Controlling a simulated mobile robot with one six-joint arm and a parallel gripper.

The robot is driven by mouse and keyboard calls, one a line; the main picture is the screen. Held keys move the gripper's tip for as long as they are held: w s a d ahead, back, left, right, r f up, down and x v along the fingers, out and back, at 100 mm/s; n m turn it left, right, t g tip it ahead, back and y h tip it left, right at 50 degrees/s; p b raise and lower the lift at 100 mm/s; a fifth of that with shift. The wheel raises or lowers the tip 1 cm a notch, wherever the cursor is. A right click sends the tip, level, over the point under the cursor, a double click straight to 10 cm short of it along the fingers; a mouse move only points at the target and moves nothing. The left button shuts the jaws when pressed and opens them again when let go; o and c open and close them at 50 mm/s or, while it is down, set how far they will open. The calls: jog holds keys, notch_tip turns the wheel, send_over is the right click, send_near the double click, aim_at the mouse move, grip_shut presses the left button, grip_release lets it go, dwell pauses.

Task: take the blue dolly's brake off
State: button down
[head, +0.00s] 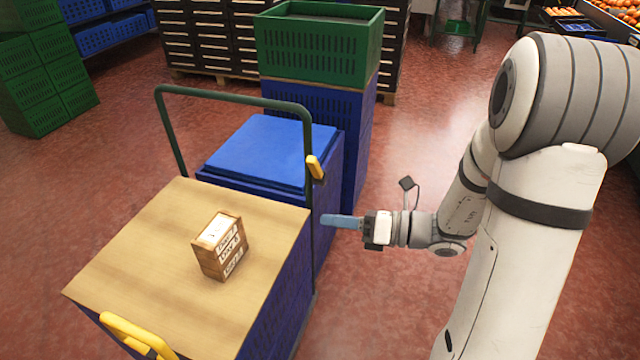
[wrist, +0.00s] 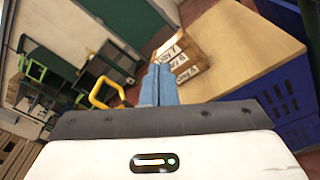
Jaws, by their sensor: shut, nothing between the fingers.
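A blue-sided cart with a wooden top (head: 150,235) stands at front left in the head view; I take it as the blue dolly. A dark green tube frame (head: 235,95) rises at its far end, with a small yellow lever (head: 315,167) on its right post. A yellow looped handle (head: 125,328) shows at the near edge. My gripper (head: 325,220) is shut and empty, right of the cart and below the lever, apart from it. In the wrist view, its blue fingers (wrist: 158,85) are together; a yellow loop (wrist: 105,90) shows left of them. Which part is the brake I cannot tell.
A small labelled wooden crate (head: 220,246) sits on the wooden top. A blue lidded stack (head: 260,150) and a green crate (head: 320,45) on a blue one stand behind. Red floor (head: 420,130) is clear to the right. Green crates (head: 45,75) stand at far left.

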aim_at(321, 176)
jog(key=w+d+f+m+t+b, duration=0.1)
jog(key=w+d+f+m+t, duration=0.3)
jog(key=m, duration=0.4)
jog(key=shift+w+d+f+t+h+b, duration=0.15)
jog(key=shift+w+f+t+h+b, duration=0.2)
jog(key=shift+w+t, duration=0.65)
jog(key=shift+s, duration=0.1)
jog(key=shift+w+a+r+b, duration=0.4)
jog(key=shift+w+a+r, duration=0.15)
jog(key=shift+w+a, duration=0.75)
jog(key=shift+w+a+r+b, duration=0.5)
jog(key=shift+w+a, duration=0.65)
jog(key=shift+w, duration=0.4)
jog(key=shift+w+a+r+b, duration=0.35)
jog(key=shift+w+a+r, duration=0.2)
jog(key=shift+w+a, duration=0.75)
jog(key=shift+w+d+r+p, duration=0.1)
jog(key=shift+p, duration=0.2)
jog(key=shift+w+d+r+m+p, duration=0.15)
jog(key=shift+m+p, duration=0.15)
jog(key=shift+p, duration=0.35)
